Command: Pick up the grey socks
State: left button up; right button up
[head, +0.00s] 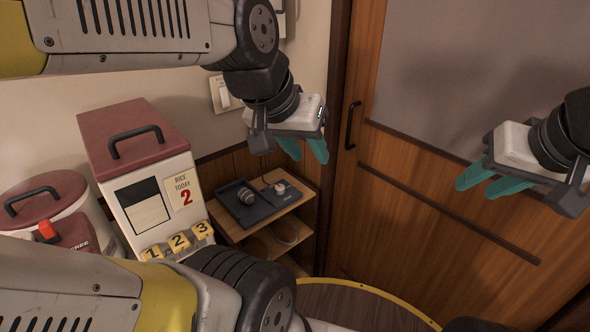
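I see no grey socks in the head view. My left gripper (308,160) hangs in the upper middle with its teal fingers pointing down. Its fingers are apart with nothing between them, in front of the wall and the wooden door frame. My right gripper (476,190) is at the right in front of the wooden door, its teal fingers pointing left and down. Its fingers are also apart and empty. My own arm links hide the lower left and part of the floor.
A rice dispenser (130,205) with a red lid stands at the left beside a lidded round container (42,195). A small wooden shelf (297,193) holds a dark tray (262,211) with a microphone-like object (246,196). A wooden door (420,220) fills the right.

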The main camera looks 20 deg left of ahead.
aim_at(246, 195)
jog(key=i+l+u, duration=0.1)
jog(key=i, duration=0.25)
jog(key=i+l+u, duration=0.1)
jog(key=i+l, duration=0.15)
jog(key=i+u, duration=0.1)
jog(key=u, duration=0.35)
jog(key=i+l+u, duration=0.1)
jog(key=u, duration=0.8)
jog(key=i+l+u, duration=0.1)
jog(key=u, duration=0.35)
jog(key=l, duration=0.1)
